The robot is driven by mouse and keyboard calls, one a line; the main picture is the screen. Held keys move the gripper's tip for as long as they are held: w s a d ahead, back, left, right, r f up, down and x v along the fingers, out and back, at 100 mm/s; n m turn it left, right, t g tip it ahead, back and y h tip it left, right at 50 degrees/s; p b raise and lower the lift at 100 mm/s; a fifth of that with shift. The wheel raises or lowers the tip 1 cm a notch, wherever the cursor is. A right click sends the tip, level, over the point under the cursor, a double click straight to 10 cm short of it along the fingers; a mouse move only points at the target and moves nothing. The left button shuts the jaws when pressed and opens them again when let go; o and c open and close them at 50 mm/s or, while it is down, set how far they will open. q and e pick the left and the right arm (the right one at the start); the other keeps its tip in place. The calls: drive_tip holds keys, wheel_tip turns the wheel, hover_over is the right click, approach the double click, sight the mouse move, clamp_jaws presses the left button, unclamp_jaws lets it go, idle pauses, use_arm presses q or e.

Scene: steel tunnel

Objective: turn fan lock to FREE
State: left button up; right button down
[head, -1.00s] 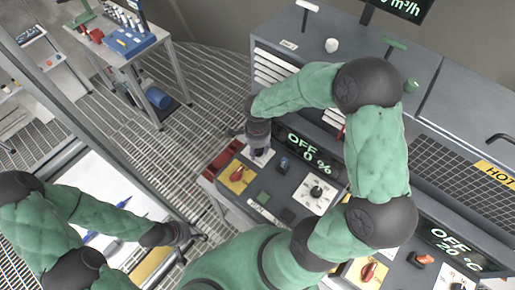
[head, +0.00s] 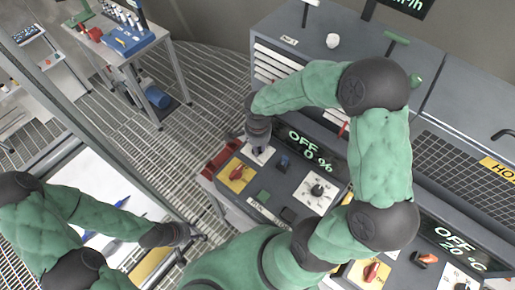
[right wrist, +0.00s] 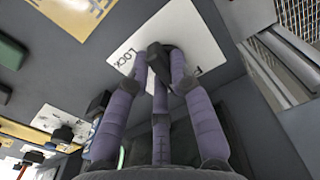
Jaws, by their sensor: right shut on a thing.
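The fan lock's white plate (right wrist: 200,38) in the right wrist view bears the word "LOCK" and a second label, mostly covered, starting with "F". The dark lock knob (right wrist: 158,58) sits on it, between my fingertips and partly hidden by them. My right gripper (right wrist: 165,75) is shut on this knob. In the head view the right gripper (head: 258,147) points down at the plate (head: 264,155), next to the fan display (head: 309,150) reading "OFF 0 %". My left gripper (head: 192,238) is away at the lower left; its fingers are too small to judge.
A yellow plate with a red switch (head: 237,174), a blue switch (head: 283,163) and a white dial plate (head: 317,192) lie close by on the panel. A red bin (head: 220,157) is left of the panel. A tool bench (head: 125,45) stands at the back left.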

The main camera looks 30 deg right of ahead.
drive_tip(key=shift+n, duration=0.9)
drive_tip(key=c, duration=1.1)
unclamp_jaws()
wheel_tip(320, 180, up, 12)
